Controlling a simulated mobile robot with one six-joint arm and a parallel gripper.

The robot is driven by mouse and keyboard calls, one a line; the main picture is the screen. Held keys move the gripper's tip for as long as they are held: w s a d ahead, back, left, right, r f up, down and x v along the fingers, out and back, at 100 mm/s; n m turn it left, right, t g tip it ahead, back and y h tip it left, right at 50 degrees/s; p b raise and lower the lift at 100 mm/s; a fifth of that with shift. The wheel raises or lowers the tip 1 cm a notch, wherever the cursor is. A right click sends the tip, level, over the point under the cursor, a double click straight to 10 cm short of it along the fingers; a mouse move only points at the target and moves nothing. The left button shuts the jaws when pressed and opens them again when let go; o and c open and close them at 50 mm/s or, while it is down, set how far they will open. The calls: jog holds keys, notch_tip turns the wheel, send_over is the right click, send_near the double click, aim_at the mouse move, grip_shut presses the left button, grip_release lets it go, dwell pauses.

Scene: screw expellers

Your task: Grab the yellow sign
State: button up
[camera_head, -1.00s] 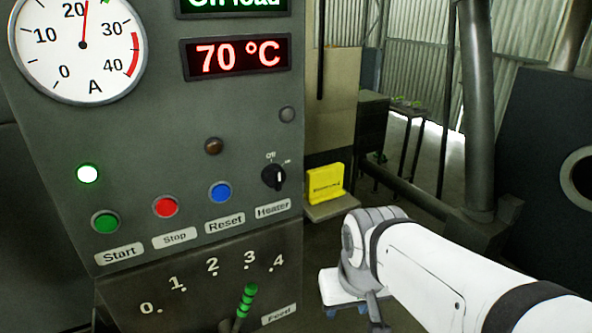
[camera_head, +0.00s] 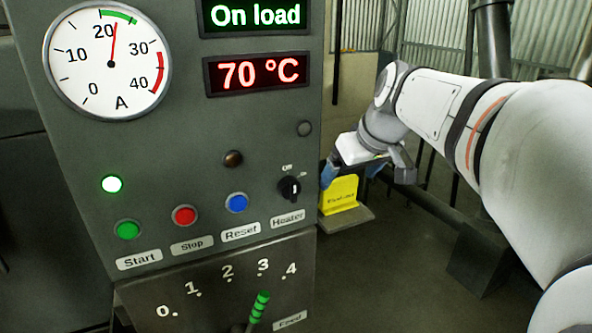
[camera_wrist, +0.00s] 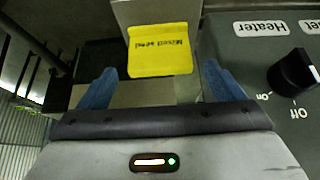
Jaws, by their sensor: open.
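The yellow sign (camera_head: 340,195) stands upright on a small grey ledge beside the control cabinet in the head view. In the wrist view the sign (camera_wrist: 160,57) shows upside down, with dark lettering, ahead of the fingers and roughly midway between them. My gripper (camera_head: 351,172) is just above and in front of the sign in the head view, its blue fingers spread to either side. In the wrist view my gripper (camera_wrist: 155,85) is open, with nothing between its fingers. No contact with the sign is visible.
The control cabinet (camera_head: 150,215) stands close to the left of the sign. Its black heater knob (camera_wrist: 292,70) is near the right finger in the wrist view. The grey ledge (camera_head: 350,217) is under the sign. Open floor lies to the right, with a dark post behind.

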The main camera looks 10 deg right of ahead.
aim_at(341, 188)
jog(key=x, duration=0.7)
jog(key=shift+a+f, duration=0.1)
jog(key=c, duration=0.7)
